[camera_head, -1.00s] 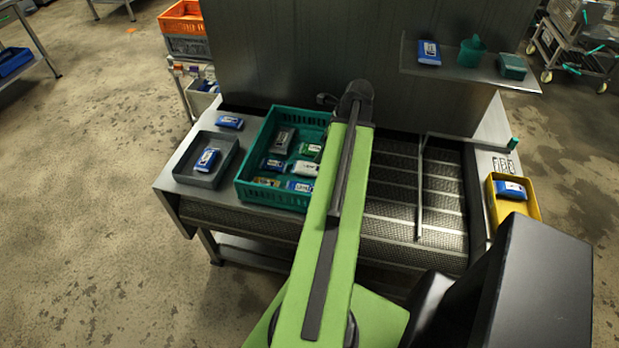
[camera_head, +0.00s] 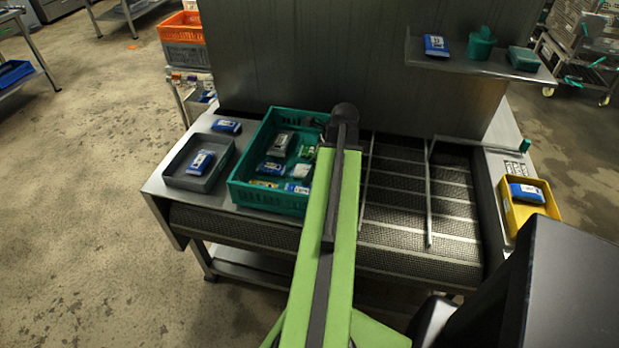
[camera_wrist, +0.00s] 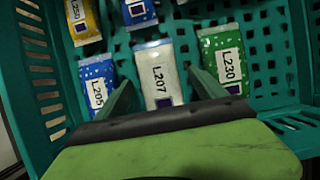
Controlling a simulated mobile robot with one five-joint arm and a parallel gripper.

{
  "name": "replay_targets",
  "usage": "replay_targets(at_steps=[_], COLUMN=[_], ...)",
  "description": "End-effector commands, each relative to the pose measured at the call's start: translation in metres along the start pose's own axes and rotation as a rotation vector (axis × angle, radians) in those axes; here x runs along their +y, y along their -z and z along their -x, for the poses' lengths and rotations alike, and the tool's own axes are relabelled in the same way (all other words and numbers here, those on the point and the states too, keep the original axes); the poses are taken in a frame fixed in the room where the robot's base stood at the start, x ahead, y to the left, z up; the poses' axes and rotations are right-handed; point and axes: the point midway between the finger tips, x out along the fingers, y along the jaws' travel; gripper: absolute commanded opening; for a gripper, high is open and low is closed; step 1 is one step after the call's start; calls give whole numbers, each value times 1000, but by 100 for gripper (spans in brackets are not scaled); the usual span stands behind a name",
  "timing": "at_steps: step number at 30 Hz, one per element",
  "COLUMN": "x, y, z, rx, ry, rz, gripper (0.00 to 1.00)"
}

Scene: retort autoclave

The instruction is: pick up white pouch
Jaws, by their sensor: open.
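The white pouch (camera_wrist: 159,72), labelled L207, lies in the green crate in the wrist view. A small part of it shows beside my arm in the head view (camera_head: 300,171). My gripper (camera_wrist: 162,88) is open, with one finger to each side of the white pouch near its lower part. The fingers also lie close to a blue pouch (camera_wrist: 97,88) labelled L205 on the left and a green pouch (camera_wrist: 222,60) labelled L230 on the right. Whether the fingers touch any pouch, I cannot tell. In the head view my arm hides the gripper.
The green crate (camera_head: 262,196) holds several pouches and its walls surround my gripper. A grey tray (camera_head: 183,178) with a blue pouch stands left of it. A yellow bin (camera_head: 512,210) stands at the far right. The mesh conveyor (camera_head: 415,205) right of the crate is empty.

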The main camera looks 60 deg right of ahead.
Motion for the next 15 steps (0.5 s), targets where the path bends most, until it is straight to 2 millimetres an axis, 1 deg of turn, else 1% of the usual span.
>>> replay_targets(at_steps=[1, 2, 15], x=[0, 0, 0], y=[0, 0, 0], z=[1, 1, 1], rx=[0, 0, 0], ry=[0, 0, 0], rz=[0, 0, -1], gripper=[80, 77, 20])
